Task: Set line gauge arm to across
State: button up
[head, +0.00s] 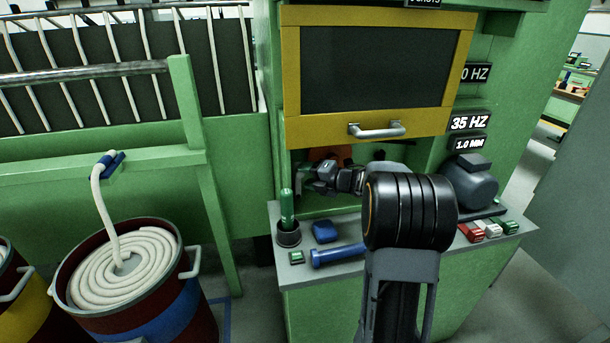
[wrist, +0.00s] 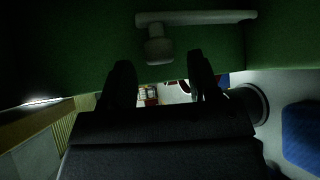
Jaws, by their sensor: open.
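In the wrist view, a pale grey bar (wrist: 205,17) lies roughly level across the top of the picture, against a dark green surface. A stubby rounded knob (wrist: 158,48) sticks out from its left part. This may be the line gauge arm, but I cannot tell for sure. My gripper (wrist: 160,78) is open, its two dark fingers apart, with the knob just above the gap between them in the picture and nothing held. In the head view, my gripper (head: 326,173) reaches into the shadowed opening under the yellow-framed door. My own arm hides part of that opening.
The yellow-framed door (head: 375,128) with its grey handle (head: 376,130) overhangs the opening. A green peg in a dark cup (head: 288,235), a blue bar (head: 338,254) and a grey motor (head: 472,184) are on the ledge. A drum of coiled rope (head: 140,290) stands left.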

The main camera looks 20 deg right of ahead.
jog(key=shift+x, duration=0.8)
jog(key=shift+c, duration=0.4)
grip_shut()
